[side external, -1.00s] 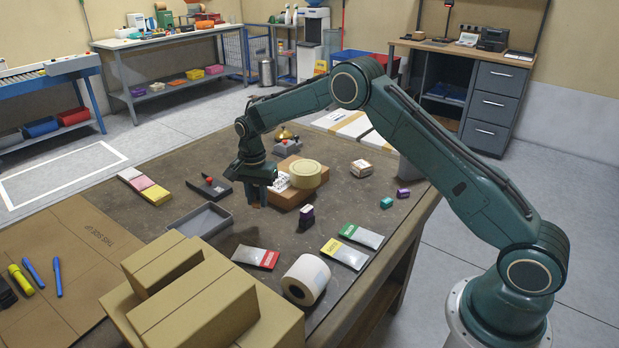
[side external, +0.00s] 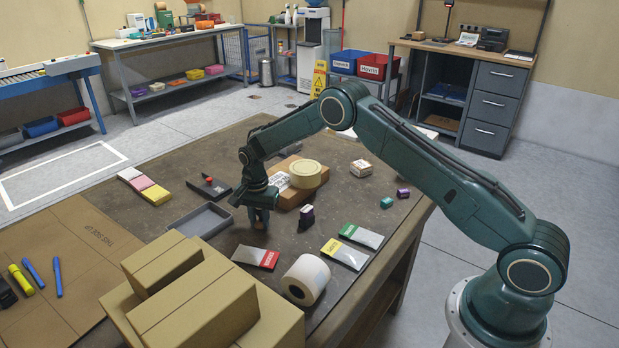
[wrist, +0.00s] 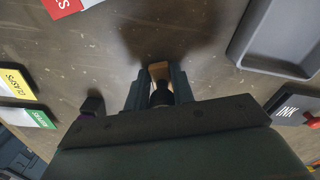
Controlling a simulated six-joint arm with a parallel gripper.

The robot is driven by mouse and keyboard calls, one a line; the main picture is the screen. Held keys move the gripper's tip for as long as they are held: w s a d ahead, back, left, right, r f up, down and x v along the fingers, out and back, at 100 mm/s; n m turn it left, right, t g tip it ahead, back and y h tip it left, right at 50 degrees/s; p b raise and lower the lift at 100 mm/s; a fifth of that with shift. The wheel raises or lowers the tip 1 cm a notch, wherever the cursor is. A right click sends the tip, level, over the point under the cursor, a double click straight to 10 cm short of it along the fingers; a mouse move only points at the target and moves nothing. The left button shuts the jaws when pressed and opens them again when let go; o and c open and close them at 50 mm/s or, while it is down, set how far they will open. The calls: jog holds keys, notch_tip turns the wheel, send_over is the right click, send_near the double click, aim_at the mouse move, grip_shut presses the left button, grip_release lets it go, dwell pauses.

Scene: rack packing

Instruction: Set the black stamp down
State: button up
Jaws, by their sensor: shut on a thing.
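My gripper (side external: 260,217) is low over the brown table, between the grey tray and the black block with the purple top. In the wrist view its fingers (wrist: 159,88) are shut on the black stamp (wrist: 160,95), whose dark rounded part shows between them. A tan piece shows just beyond it between the fingertips. In the side view the fingers hide the stamp. I cannot tell whether its base touches the table.
The grey tray (side external: 201,222) and black ink pad (side external: 208,188) lie left of my gripper. The black block with purple top (side external: 306,217) stands right. A red-labelled packet (side external: 256,257) and a paper roll (side external: 305,279) lie nearer. Bare table surrounds the fingers.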

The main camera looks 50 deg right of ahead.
aim_at(258, 210)
jog(key=shift+f, duration=0.15)
jog(key=o, duration=1)
notch_tip(258, 210, up, 11)
jog(key=shift+r, duration=0.65)
jog(key=shift+r, duration=0.1)
